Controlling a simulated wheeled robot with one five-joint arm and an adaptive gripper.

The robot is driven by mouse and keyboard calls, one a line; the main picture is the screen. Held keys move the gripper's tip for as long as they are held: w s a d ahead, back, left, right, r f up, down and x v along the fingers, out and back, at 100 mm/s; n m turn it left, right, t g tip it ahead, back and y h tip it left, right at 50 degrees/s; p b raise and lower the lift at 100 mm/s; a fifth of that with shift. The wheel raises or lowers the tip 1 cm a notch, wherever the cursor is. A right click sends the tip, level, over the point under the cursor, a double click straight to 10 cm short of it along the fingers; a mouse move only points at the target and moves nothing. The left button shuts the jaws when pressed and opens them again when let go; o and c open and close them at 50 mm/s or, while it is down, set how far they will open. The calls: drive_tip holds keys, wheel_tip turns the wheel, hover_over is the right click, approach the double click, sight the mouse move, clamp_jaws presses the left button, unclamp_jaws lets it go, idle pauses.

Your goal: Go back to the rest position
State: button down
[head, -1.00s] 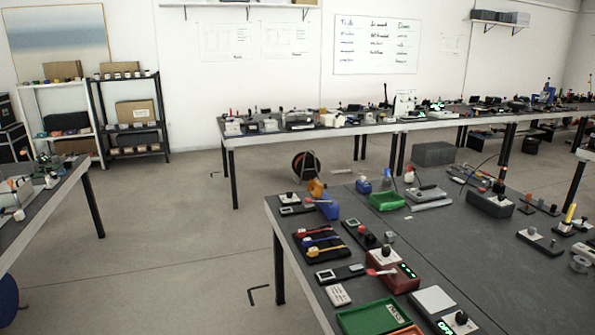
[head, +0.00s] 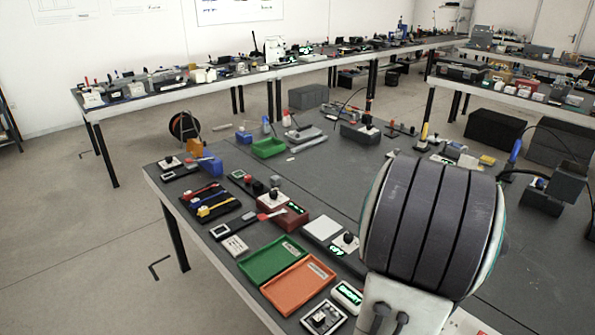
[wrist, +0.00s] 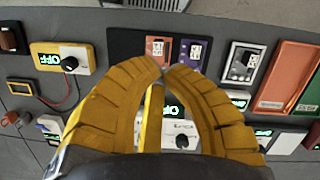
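My gripper (wrist: 162,70) shows in the wrist view as two thick ribbed orange-yellow fingers. They curve inward and their tips meet, with nothing visible held between them. It hangs above the dark workbench (wrist: 25,118). A black board with an orange card (wrist: 158,48) and a purple card (wrist: 192,52) lies beyond the tips. In the head view the gripper itself does not show; a large dark ribbed part of my arm covers the right side of the bench.
The bench holds a green tray (head: 272,258), an orange tray (head: 298,286) and a red box (head: 283,217). In the wrist view a yellow device (wrist: 62,62) reads OFF, left of the fingers. Open floor (head: 75,235) lies left of the bench.

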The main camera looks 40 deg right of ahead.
drive_tip(key=w+a+r+n+t, duration=0.1)
drive_tip(key=w+a+r+n, duration=0.2)
drive_tip(key=a, duration=0.4)
drive_tip(key=w+a+r+n+t+h, duration=0.1)
drive_tip(key=w+a+r+n+t, duration=0.1)
drive_tip(key=a+n, duration=0.3)
drive_tip(key=w+a+r+n+t, duration=0.2)
drive_tip(key=w+a+r+n, duration=0.1)
drive_tip(key=a, duration=0.6)
drive_tip(key=shift+w+r+n+h, duration=0.3)
drive_tip(key=shift+r+n, duration=0.6)
drive_tip(key=shift+n, duration=0.2)
drive_tip(key=shift+d, duration=0.2)
